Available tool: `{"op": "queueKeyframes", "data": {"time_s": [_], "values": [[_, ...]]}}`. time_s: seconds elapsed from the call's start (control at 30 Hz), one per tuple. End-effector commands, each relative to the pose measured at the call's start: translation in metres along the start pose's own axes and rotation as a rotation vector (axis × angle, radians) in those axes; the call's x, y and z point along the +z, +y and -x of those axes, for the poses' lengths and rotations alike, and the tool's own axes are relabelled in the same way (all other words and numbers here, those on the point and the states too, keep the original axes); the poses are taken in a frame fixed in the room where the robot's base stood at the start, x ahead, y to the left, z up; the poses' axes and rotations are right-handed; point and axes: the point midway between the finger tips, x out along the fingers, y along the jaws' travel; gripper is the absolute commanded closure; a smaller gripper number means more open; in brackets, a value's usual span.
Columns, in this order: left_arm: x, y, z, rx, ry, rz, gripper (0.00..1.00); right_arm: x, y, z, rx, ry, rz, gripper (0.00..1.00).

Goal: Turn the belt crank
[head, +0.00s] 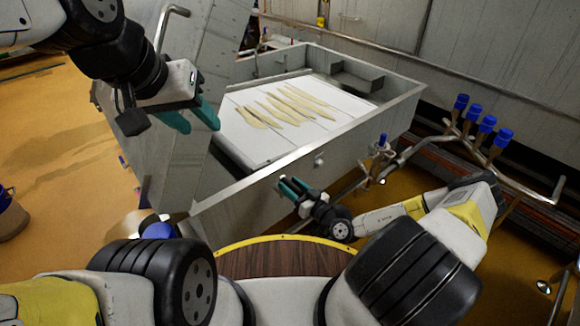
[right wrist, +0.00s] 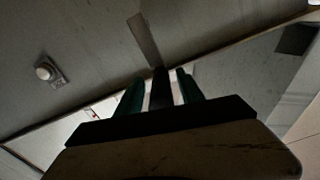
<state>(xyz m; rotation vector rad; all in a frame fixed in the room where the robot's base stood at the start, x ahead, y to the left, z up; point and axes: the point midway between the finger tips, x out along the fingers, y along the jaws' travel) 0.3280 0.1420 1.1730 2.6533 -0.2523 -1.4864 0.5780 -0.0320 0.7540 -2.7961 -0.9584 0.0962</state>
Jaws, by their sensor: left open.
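A bent metal rod, which looks like the belt crank (head: 165,23), stands at the upper left in the head view. It rises beside a tall grey panel, and its top bends to the right. Its lower end is hidden behind my left arm. My left gripper (head: 195,118) is open and empty, below and a little right of the rod, apart from it, over the near left part of the vat. My right gripper (head: 294,189) is low at the vat's near wall.
The grey metal vat (head: 265,180) holds a white sheet (head: 237,137) with several pale strips (head: 290,104). Pipes with several blue-handled valves (head: 487,124) stand at the right. A blue-topped object (head: 8,215) is at far left. The yellow floor at left is mostly clear.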

Motion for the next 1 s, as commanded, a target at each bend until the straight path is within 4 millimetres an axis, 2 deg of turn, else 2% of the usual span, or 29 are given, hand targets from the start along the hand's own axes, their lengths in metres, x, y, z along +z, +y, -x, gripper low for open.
{"op": "queueKeyframes", "data": {"time_s": [0.17, 0.4, 0.6, 1.0], "values": [[0.0, 0.0, 0.0, 0.0, 0.0, 0.0, 0.59, 0.0, 0.0, 0.007, 0.0, 0.0, -0.001, 0.55], [0.0, 0.0, 0.0, 0.0, 0.0, 0.0, 0.59, 0.0, 0.001, 0.047, 0.002, -0.002, 0.0, 0.55], [0.0, 0.0, 0.0, 0.0, 0.0, 0.0, 0.59, 0.0, 0.001, 0.072, 0.002, 0.0, -0.001, 0.55], [0.0, 0.0, 0.0, 0.0, 0.0, 0.0, 0.59, 0.0, 0.001, 0.078, 0.0, 0.0, 0.0, 0.55]]}}
